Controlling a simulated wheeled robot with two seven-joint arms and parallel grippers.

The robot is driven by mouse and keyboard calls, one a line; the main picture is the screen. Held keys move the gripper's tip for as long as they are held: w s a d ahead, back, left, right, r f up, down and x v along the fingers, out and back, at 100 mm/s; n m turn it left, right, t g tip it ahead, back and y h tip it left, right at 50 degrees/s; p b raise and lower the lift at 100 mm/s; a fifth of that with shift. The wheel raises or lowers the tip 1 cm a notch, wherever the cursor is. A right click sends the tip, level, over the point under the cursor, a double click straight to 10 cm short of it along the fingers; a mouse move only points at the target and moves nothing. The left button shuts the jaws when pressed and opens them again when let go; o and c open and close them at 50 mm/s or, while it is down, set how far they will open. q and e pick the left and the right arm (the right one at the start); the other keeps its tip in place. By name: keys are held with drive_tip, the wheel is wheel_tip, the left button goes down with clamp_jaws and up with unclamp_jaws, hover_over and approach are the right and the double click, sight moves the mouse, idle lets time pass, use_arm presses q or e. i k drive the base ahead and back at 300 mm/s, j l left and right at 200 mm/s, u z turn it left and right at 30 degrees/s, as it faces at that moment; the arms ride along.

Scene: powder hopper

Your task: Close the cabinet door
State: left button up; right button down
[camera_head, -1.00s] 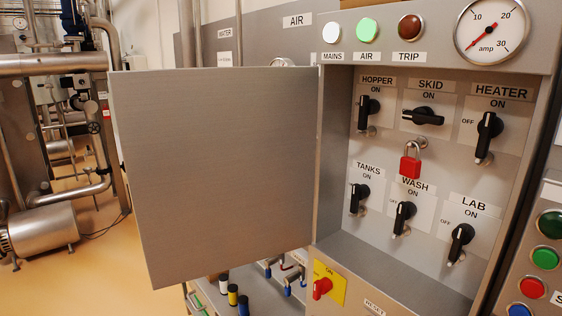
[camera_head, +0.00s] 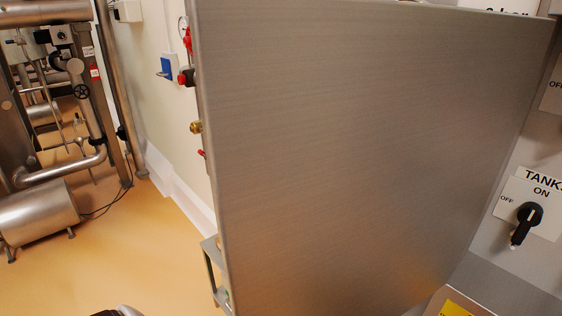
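The cabinet door (camera_head: 350,150) is a large flat grey metal panel that fills the middle of the view. It stands open, with its free edge at the left and its right edge beside the cabinet (camera_head: 547,135). Only a strip of the cabinet's inner panel shows at the right, with a black TANKS switch (camera_head: 529,214); the door hides much of the rest. No gripper can be made out. A small dark and light grey rounded part at the bottom left edge is too cut off to identify.
A blue-and-white wall box (camera_head: 168,68) and red and brass fittings show left of the door's free edge. Steel pipes and a horizontal tank (camera_head: 38,215) stand at the far left. The orange floor (camera_head: 140,250) between is clear.

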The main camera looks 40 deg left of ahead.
sight(356, 150)
drive_tip(key=j+z, duration=0.2)
drive_tip(key=j, duration=0.25)
drive_tip(key=j+z, duration=0.2)
drive_tip(key=j, duration=0.3)
drive_tip(key=k+j+z, duration=0.1)
drive_tip(key=j+z, duration=0.15)
drive_tip(key=j, duration=0.2)
drive_tip(key=k+j+z, duration=0.2)
drive_tip(key=j, duration=0.25)
drive_tip(key=i+z, duration=0.1)
drive_tip(key=z, duration=0.2)
